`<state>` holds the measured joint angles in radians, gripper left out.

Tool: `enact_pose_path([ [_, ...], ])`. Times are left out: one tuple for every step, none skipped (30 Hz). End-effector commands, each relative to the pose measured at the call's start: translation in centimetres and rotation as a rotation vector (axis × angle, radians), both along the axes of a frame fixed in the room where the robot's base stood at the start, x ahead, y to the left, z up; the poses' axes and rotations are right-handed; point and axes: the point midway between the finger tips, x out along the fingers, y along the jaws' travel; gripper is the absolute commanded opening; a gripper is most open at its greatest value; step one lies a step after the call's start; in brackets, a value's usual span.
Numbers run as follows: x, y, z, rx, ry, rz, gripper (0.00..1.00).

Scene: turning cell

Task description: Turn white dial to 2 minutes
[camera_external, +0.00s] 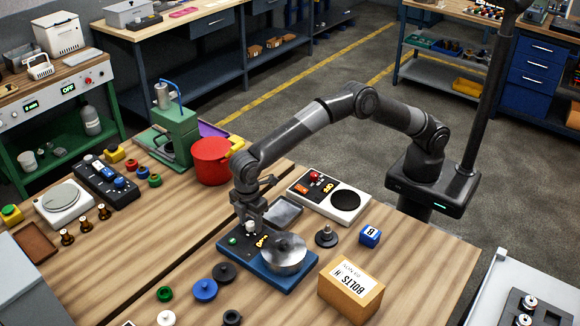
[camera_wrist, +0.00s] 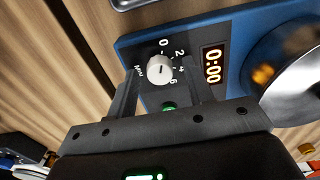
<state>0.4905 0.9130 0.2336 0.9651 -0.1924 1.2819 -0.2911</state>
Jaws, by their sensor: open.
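The white dial (camera_wrist: 160,70) sits on the dark panel of the blue device (camera_wrist: 222,20), with marks 0, 2, 4, 6 and MIN around it. The display (camera_wrist: 213,66) beside it reads 0:00. My gripper (camera_wrist: 160,85) is open, with one finger on each side of the dial; whether either touches it I cannot tell. In the external view my gripper (camera_external: 250,222) points down over the left part of the blue device (camera_external: 262,272), close around the white dial (camera_external: 250,228). A green button (camera_wrist: 168,106) lies just below the dial in the wrist view.
A bolts box (camera_external: 350,290), blue cube (camera_external: 370,236) and red pot (camera_external: 211,161) stand nearby.

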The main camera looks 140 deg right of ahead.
Motion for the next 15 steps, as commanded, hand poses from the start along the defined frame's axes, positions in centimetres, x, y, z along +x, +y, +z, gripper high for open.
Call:
enact_pose_path([
  [0.0,0.0,-0.05,0.0,0.0,0.0,0.47],
  [0.0,-0.01,-0.06,0.0,0.0,0.0,0.47],
  [0.0,-0.01,-0.05,0.0,0.0,0.0,0.47],
  [0.0,-0.01,-0.05,0.0,0.0,0.0,0.47],
  [0.0,-0.01,-0.04,0.0,0.0,0.0,0.47],
  [0.0,-0.01,-0.04,0.0,0.0,0.0,0.47],
  [0.0,-0.01,-0.03,0.0,0.0,0.0,0.47],
  [0.0,-0.01,-0.03,0.0,0.0,0.0,0.44],
  [0.0,-0.01,-0.02,0.0,0.0,0.0,0.41],
  [0.0,-0.01,-0.02,0.0,0.0,0.0,0.38],
  [0.0,-0.01,-0.02,0.0,0.0,0.0,0.36],
  [0.0,-0.01,-0.01,0.0,0.0,0.0,0.33],
  [0.0,-0.01,-0.01,0.0,0.0,0.0,0.3],
  [0.0,-0.01,-0.01,0.0,0.0,0.0,0.28],
  [0.0,-0.01,0.0,0.0,0.0,0.0,0.24],
])
